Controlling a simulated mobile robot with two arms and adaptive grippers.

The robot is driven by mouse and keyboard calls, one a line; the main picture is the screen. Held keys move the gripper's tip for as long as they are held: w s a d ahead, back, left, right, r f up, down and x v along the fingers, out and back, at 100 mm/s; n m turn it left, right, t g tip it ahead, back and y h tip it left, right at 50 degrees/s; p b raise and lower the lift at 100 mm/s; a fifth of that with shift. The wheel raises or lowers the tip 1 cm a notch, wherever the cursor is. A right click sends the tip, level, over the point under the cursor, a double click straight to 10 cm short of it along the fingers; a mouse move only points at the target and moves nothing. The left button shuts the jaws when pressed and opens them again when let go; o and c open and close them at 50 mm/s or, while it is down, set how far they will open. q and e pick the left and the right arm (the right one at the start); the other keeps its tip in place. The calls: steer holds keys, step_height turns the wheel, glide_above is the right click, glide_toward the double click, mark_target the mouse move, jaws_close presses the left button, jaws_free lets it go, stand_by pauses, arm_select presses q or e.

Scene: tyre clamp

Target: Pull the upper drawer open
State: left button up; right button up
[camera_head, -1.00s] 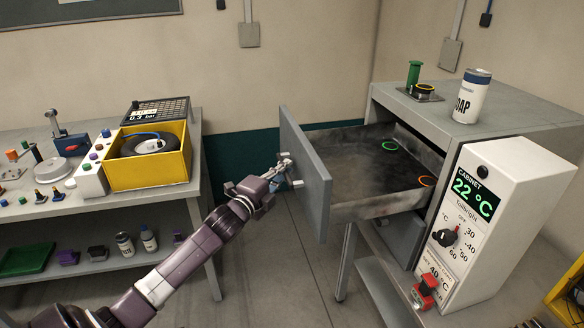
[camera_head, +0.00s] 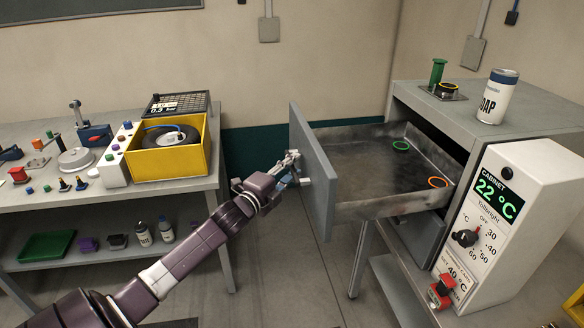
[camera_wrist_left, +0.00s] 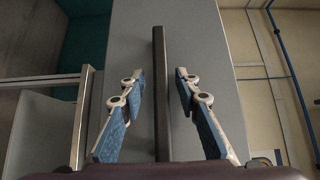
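The upper drawer (camera_head: 318,170) of the grey cabinet (camera_head: 540,112) stands far out. Its tray shows a green ring (camera_head: 401,146) and an orange ring (camera_head: 438,182) on its floor. My left gripper (camera_head: 292,168) is at the outer face of the drawer front, at its handle, which is mostly hidden in the head view. In the left wrist view, the handle (camera_wrist_left: 160,95) is a dark bar between the two blue-padded fingers of my left gripper (camera_wrist_left: 160,78). The fingers are open, with a visible gap on each side of the bar. My right gripper is not in view.
A soap can (camera_head: 497,98) and a green-handled item (camera_head: 438,72) stand on the cabinet top. A white control box (camera_head: 500,225) is at the cabinet's right front. A workbench (camera_head: 130,192) with a yellow box (camera_head: 165,162) is at left. Open floor lies between bench and drawer.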

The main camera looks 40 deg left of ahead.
arm_select(q)
steer(key=s, duration=1.2)
steer(key=shift+d, duration=0.45)
